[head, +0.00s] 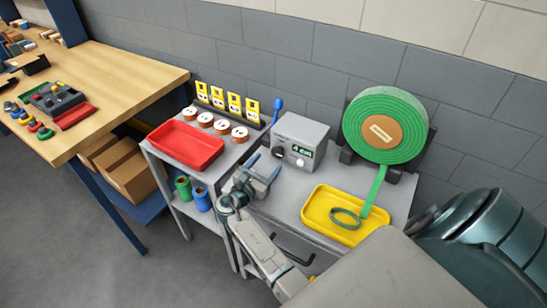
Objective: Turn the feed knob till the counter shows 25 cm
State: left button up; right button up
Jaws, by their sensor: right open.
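The feeder box (302,130) is light grey and stands on the grey bench by the wall. Its green-lit counter (302,151) reads 4 cm. A dark round feed knob (278,152) sits on its front face, left of the counter. A blue lever (278,106) rises at the box's left side. My right gripper (266,166) is open and empty, in front of and slightly below the knob. It looks apart from the knob, though the exact gap is hard to tell. My left gripper is not in view.
A large green strip roll (388,106) stands right of the box, its strip running down to a yellow tray (319,217) holding a green loop. A red tray (186,139), white-topped rolls (222,126) and yellow holders (234,104) stand left.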

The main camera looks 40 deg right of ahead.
aim_at(276, 153)
jog(key=x, duration=0.4)
jog(key=shift+w+d+f, duration=0.1)
jog(key=shift+d+f, duration=0.05)
jog(key=shift+f, duration=0.05)
jog(key=shift+w+d+r+b, duration=0.1)
jog(key=shift+d+b, duration=0.1)
jog(key=shift+b, duration=0.1)
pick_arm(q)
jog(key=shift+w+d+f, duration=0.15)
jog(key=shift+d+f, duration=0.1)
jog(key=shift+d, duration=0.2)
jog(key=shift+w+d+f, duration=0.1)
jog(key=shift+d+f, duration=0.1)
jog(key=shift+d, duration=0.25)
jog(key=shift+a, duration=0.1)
pick_arm(e)
jog(key=shift+c, duration=0.3)
jog(key=c, duration=0.9)
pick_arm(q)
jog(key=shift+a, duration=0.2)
pick_arm(e)
jog(key=shift+c, duration=0.2)
